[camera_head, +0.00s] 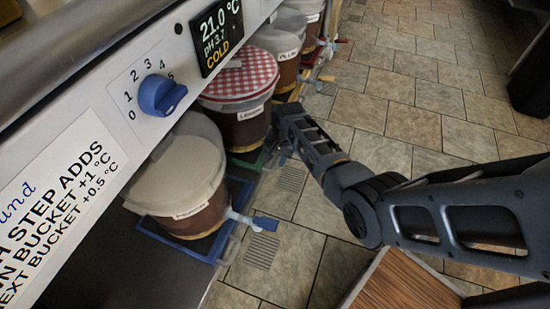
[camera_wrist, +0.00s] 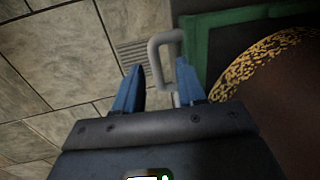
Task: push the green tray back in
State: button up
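The green tray (camera_head: 262,159) shows as a thin green edge under the bucket with the red-checked cover (camera_head: 240,80) in the head view. In the wrist view the green tray (camera_wrist: 197,52) fills the upper right, with a pale grey loop handle (camera_wrist: 154,55) on its left side. My gripper (camera_wrist: 159,82) is open, its two blue fingers apart. The handle shows between and just beyond the fingertips; I cannot tell whether they touch it. A dark brown bucket (camera_wrist: 275,105) stands on the tray. In the head view my arm hides part of the tray's front.
A blue tray (camera_head: 170,236) with a white-lidded bucket (camera_head: 180,170) and a blue-handled tap (camera_head: 265,223) stands nearer. More buckets (camera_head: 280,40) stand beyond. A panel with a blue knob (camera_head: 160,95) overhangs them. The tiled floor (camera_head: 400,90) is open; a wooden top (camera_head: 405,288) is at lower right.

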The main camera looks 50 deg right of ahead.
jog(key=r, duration=0.2)
jog(key=r+p, duration=0.1)
jog(key=s+r+p, duration=0.1)
jog(key=r, duration=0.1)
jog(key=shift+d+r, duration=0.15)
jog(key=shift+r, duration=0.2)
jog(key=s+a+f+n+t+h, duration=0.2)
jog(key=s+a+f+n+t, duration=0.2)
jog(key=s+a, duration=0.7)
jog(key=s+a+r+n+t, duration=0.3)
jog(key=s+r, duration=0.4)
jog(key=s, duration=0.2)
jog(key=s+a+r+n+t, duration=0.2)
jog(key=s+a+r, duration=0.1)
jog(key=s+r, duration=0.55)
jog(key=s+a+r+n+t, duration=0.1)
jog(key=s+r, duration=0.2)
jog(key=r, duration=0.4)
jog(key=s+a+r+n+t+y, duration=0.1)
jog(key=s+r+n+t, duration=0.15)
jog(key=r, duration=0.45)
jog(key=s+a+r+n+t, duration=0.1)
jog(key=s+r, duration=0.3)
jog(key=r, duration=0.3)
notch_tip(320, 180, up, 25)
jog(key=p, duration=2.6)
jog(key=shift+w+f, duration=0.2)
jog(key=shift+w, duration=0.1)
